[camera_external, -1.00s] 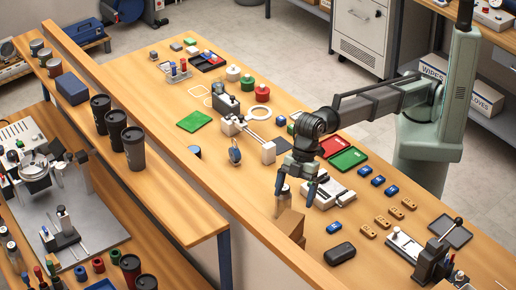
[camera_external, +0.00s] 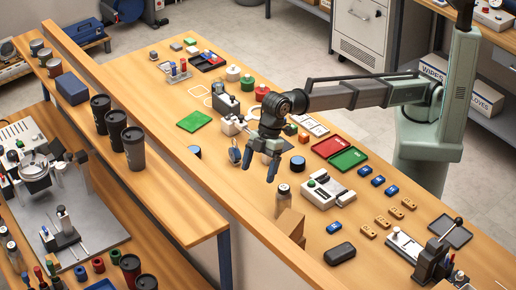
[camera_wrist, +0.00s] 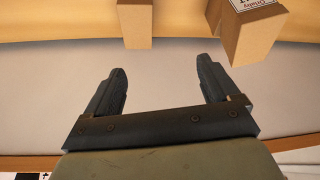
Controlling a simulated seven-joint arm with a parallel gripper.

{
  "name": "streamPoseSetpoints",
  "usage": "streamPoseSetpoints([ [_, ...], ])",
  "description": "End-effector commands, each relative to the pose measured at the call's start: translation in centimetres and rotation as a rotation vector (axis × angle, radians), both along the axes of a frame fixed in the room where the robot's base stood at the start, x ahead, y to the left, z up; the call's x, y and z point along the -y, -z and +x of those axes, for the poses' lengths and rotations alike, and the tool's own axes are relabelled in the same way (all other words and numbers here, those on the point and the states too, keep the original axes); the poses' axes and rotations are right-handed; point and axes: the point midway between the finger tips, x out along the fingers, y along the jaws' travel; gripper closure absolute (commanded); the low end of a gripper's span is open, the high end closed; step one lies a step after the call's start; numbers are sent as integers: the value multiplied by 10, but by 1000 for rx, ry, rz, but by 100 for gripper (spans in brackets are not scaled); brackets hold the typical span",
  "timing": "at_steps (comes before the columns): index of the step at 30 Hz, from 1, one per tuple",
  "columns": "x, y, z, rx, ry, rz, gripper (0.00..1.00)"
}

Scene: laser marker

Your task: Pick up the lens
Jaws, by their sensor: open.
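I cannot tell for sure which object is the lens. A small round dark-blue piece (camera_external: 235,155) beside the white rail device on the bench may be it. My gripper (camera_external: 259,170) hangs above the bench, to the right of that piece, with its fingers pointing down. In the wrist view my gripper (camera_wrist: 161,70) is open, with nothing between its fingers. No lens can be made out in the wrist view.
A bottle (camera_external: 283,203) and a cardboard box (camera_external: 290,224) stand near the bench edge below my gripper. A white device with a green knob (camera_external: 325,188) is to the right. A long wooden ledge (camera_external: 165,140) borders the bench's left side.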

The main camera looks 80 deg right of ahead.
Motion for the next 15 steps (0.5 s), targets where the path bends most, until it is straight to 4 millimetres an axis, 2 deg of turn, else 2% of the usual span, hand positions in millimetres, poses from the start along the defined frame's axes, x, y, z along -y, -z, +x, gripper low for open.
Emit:
streamPoseSetpoints([
  [1,24,4,7,1,23,1,12],
  [6,80,12,25,4,80,-1,12],
  [11,132,23,29,-5,127,-16,12],
  [15,176,35,22,-42,229,-24,12],
])
